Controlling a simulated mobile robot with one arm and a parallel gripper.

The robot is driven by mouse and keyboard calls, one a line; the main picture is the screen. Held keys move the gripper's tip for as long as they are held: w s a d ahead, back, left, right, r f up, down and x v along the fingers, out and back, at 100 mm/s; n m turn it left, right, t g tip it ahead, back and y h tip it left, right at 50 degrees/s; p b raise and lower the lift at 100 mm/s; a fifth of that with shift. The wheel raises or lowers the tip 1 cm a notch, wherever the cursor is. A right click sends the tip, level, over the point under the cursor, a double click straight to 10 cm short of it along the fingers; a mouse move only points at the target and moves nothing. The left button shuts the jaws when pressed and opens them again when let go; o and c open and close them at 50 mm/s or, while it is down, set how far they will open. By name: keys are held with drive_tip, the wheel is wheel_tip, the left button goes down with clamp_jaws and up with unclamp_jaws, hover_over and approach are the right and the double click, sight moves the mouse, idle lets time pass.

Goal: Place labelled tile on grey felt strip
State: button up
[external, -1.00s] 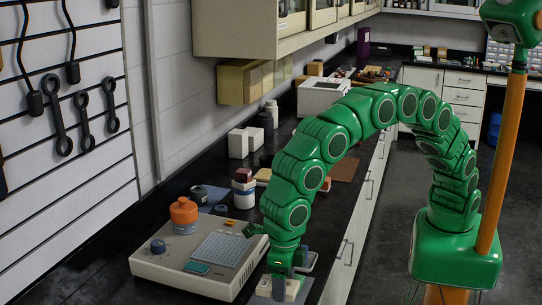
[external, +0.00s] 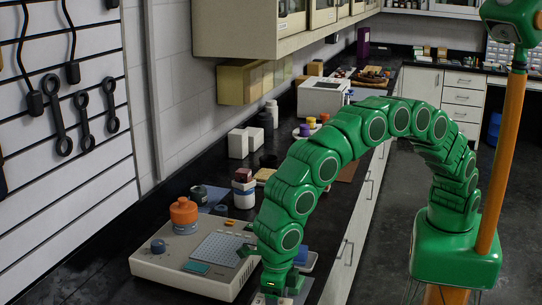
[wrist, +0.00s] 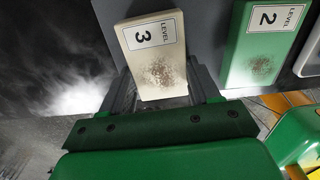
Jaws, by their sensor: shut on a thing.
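A cream tile (wrist: 155,55) labelled "LEVEL 3", with brown speckles, is between the two grey fingers of my gripper (wrist: 160,92) in the wrist view. My gripper is shut on it. A green tile (wrist: 262,45) labelled "LEVEL 2" lies just to the right, apart from the cream one. A dark grey surface, likely the grey felt strip (wrist: 205,25), shows between the tiles. I cannot tell whether the cream tile touches it. In the external view my gripper (external: 279,284) is low over the near counter edge, and my arm largely hides the tiles.
A beige instrument (external: 165,265) with an orange-lidded jar (external: 184,214) stands close to the left of my gripper. Bottles and a white box (external: 238,143) stand farther back. The counter's front edge drops to white cabinets (external: 345,245) on the right.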

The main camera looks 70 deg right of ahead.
drive_tip(key=shift+f, duration=0.1)
drive_tip(key=o, duration=1.2)
wheel_tip(320, 180, up, 12)
drive_tip(key=shift+r, duration=0.1)
drive_tip(key=shift+d, duration=0.1)
